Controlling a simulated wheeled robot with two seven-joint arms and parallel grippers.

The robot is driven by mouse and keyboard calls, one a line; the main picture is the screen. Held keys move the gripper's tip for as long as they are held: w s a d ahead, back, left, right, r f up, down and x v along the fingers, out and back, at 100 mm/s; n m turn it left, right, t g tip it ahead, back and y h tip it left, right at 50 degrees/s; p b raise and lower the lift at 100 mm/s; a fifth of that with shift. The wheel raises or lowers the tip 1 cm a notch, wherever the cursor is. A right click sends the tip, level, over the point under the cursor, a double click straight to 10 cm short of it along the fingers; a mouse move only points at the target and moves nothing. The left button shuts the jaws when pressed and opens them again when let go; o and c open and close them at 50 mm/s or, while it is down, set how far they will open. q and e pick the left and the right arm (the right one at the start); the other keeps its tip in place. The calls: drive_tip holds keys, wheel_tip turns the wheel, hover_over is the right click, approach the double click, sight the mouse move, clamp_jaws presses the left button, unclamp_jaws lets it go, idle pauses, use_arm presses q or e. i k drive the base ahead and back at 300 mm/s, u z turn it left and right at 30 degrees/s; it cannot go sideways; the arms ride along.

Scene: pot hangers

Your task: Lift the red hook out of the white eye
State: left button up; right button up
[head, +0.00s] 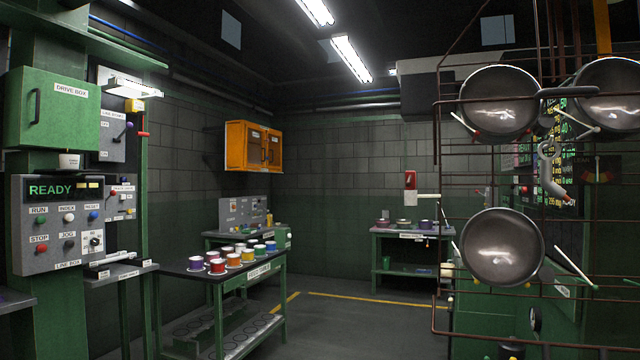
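I cannot make out a red hook or a white eye for certain. At the right, a rust-red wire rack (437,215) stands close to me. Three round metal pans show at it: one at upper left (500,100), one at upper right (612,92) and one lower down (502,247). Thin pale rods show beside them, such as one with a reddish part (465,123) and a white one (577,121). A grey curved piece with a pinkish lower end (552,172) hangs between the upper pans. Neither of my grippers is in view.
A green-legged table (190,264) with several coloured cups stands left of centre. A green drive box (52,108) and a grey line box (58,222) stand at the left. Another table (408,232) is at the back wall. The middle floor (355,322) is clear.

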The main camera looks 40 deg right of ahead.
sight(410, 175)
drive_tip(key=z, duration=0.1)
drive_tip(key=i, duration=2.05)
drive_tip(key=z, duration=1.75)
drive_tip(key=i, duration=1.05)
drive_tip(key=z, duration=1.05)
